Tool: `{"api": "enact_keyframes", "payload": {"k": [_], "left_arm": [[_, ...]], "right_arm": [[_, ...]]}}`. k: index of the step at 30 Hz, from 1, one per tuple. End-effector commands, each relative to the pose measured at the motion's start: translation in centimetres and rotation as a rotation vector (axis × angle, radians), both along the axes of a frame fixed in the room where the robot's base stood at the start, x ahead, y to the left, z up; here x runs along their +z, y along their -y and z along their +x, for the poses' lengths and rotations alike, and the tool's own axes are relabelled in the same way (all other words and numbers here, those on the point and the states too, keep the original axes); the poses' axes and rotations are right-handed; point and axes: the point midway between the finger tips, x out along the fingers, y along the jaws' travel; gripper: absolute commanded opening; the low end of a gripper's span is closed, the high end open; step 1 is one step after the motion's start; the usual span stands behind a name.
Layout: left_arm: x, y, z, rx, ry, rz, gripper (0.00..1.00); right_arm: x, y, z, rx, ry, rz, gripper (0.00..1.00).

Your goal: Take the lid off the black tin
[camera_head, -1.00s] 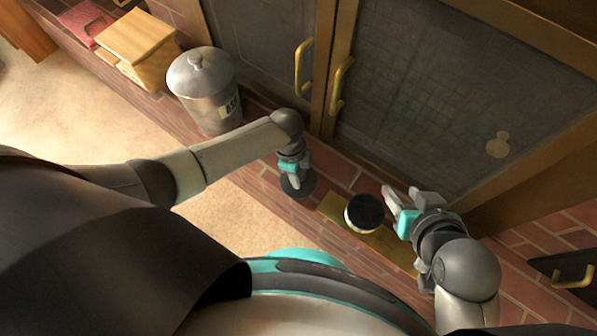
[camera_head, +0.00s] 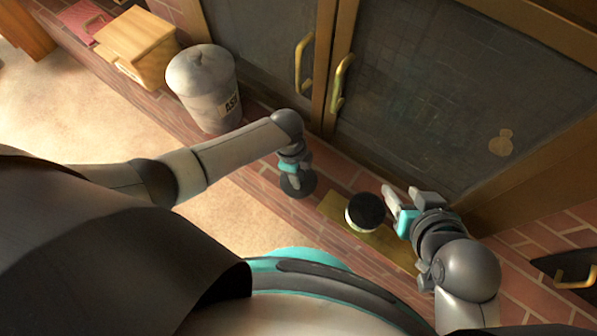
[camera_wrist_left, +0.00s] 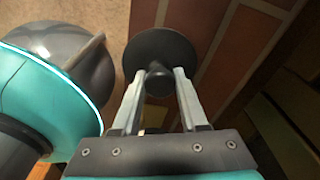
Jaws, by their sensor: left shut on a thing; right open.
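My left gripper (camera_head: 296,170) is shut on the knob of a dark round lid (camera_head: 298,186). In the left wrist view the lid (camera_wrist_left: 160,48) is a flat black disc, with its knob (camera_wrist_left: 158,78) between the two fingers. I cannot tell whether the lid touches the brick below. The tin (camera_head: 365,212), round and dark on top with a pale lower edge, stands to the right of the lid, apart from it. I cannot tell whether its dark top is an opening. My right gripper (camera_head: 406,207) is open, just right of the tin.
The tin stands on a brass-coloured strip (camera_head: 335,207) on the brick ledge (camera_head: 262,178). Glazed doors with brass handles (camera_head: 340,84) rise behind. A grey ash bin (camera_head: 203,90) and a wooden box (camera_head: 135,40) stand to the left.

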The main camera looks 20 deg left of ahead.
Motion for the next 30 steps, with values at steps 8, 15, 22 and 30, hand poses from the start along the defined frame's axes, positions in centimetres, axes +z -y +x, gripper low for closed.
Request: {"api": "enact_keyframes", "payload": {"k": [8, 15, 22, 30], "left_arm": [[-0.56, 0.05, 0.04, -0.001, 0.001, -0.001, 0.44], [-0.48, 0.05, 0.03, -0.001, 0.001, -0.001, 0.71], [-0.48, 0.04, 0.02, 0.000, 0.001, -0.001, 0.78], [-0.49, 0.03, 0.01, 0.000, 0.000, -0.001, 1.00]], "right_arm": [[-0.43, 0.00, 0.01, 0.000, 0.000, 0.000, 0.50], [-0.35, 0.00, 0.01, 0.000, 0.000, 0.000, 0.50], [-0.36, 0.00, 0.00, 0.000, 0.000, 0.000, 0.50], [-0.36, 0.00, 0.00, 0.000, 0.000, 0.000, 0.50]]}}
